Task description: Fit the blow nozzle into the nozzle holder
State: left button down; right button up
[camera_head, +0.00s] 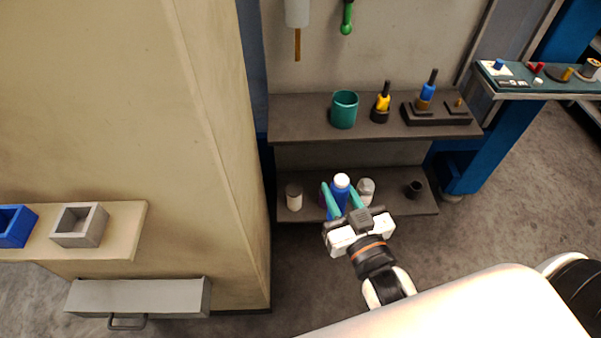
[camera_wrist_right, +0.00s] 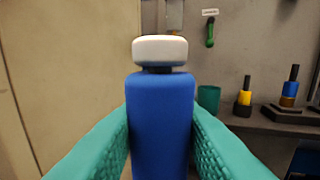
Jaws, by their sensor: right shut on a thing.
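My right gripper (camera_head: 338,190) is shut on a blue bottle with a white cap (camera_head: 341,181), in front of the lower shelf. In the right wrist view the upright bottle (camera_wrist_right: 160,115) stands between the two teal fingers. No part is plainly marked as the blow nozzle or its holder. A green piece with a round end (camera_head: 346,27) hangs on the back panel; in the wrist view it hangs under a small label. A yellow-and-black piece (camera_head: 383,102) stands in a dark ring on the upper shelf. My left gripper is out of view.
The upper shelf (camera_head: 300,128) holds a teal cup (camera_head: 344,109) and a dark block (camera_head: 436,117) with a blue-topped piece. The lower shelf (camera_head: 315,208) holds a white jar (camera_head: 294,196), a grey bottle (camera_head: 366,190) and a dark cup (camera_head: 414,189). A tall beige cabinet side (camera_head: 215,150) stands left.

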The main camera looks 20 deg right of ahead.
aim_at(412, 194)
jog(key=l+z, duration=0.1)
jog(key=l, duration=0.3)
jog(key=i+l+z, duration=0.1)
jog(key=l, duration=0.25)
jog(key=i+l+z, duration=0.1)
jog(key=l, duration=0.25)
jog(key=i+l+z, duration=0.1)
jog(key=l, duration=0.3)
